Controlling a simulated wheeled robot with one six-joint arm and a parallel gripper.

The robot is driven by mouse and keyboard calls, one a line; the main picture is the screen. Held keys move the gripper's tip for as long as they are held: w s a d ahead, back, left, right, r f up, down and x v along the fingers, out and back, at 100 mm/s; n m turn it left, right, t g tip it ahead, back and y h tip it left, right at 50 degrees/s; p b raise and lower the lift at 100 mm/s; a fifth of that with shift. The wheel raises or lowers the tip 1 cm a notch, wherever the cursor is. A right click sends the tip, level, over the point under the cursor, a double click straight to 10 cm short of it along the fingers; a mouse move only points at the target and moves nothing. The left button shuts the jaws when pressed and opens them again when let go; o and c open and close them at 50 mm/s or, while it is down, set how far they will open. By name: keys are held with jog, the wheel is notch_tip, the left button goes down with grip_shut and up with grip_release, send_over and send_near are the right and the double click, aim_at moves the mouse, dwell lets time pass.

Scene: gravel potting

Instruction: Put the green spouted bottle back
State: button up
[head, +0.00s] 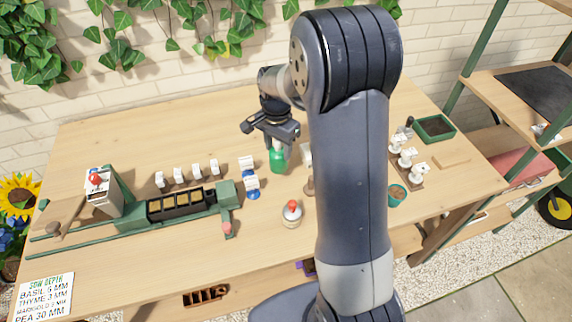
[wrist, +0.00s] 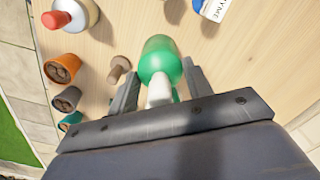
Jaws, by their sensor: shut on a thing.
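The green spouted bottle (head: 277,160) is at the back middle of the wooden table in the head view, under my gripper (head: 274,134). In the wrist view the green bottle (wrist: 161,62) sits between the two fingers of my gripper (wrist: 158,92), with its pale spout toward the camera. My gripper is shut on it. The bottle's base is at or close to the tabletop; I cannot tell whether it touches. My arm hides part of the table to its right.
A red-topped bottle (head: 292,214) and blue-based labelled item (head: 252,187) stand in front of the bottle. A green seeding rail with a black tray (head: 176,205) lies left. Right are small pots (head: 397,195), white-tagged items (head: 405,160) and a green soil tray (head: 434,128).

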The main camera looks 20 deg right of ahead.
aim_at(278, 162)
jog(key=shift+f+p, duration=0.35)
jog(key=shift+f, duration=2.75)
jog(key=shift+f, duration=0.1)
jog(key=o, duration=0.9)
notch_tip(278, 162, up, 12)
jog(key=shift+r+b, duration=0.15)
jog(key=shift+b, duration=0.35)
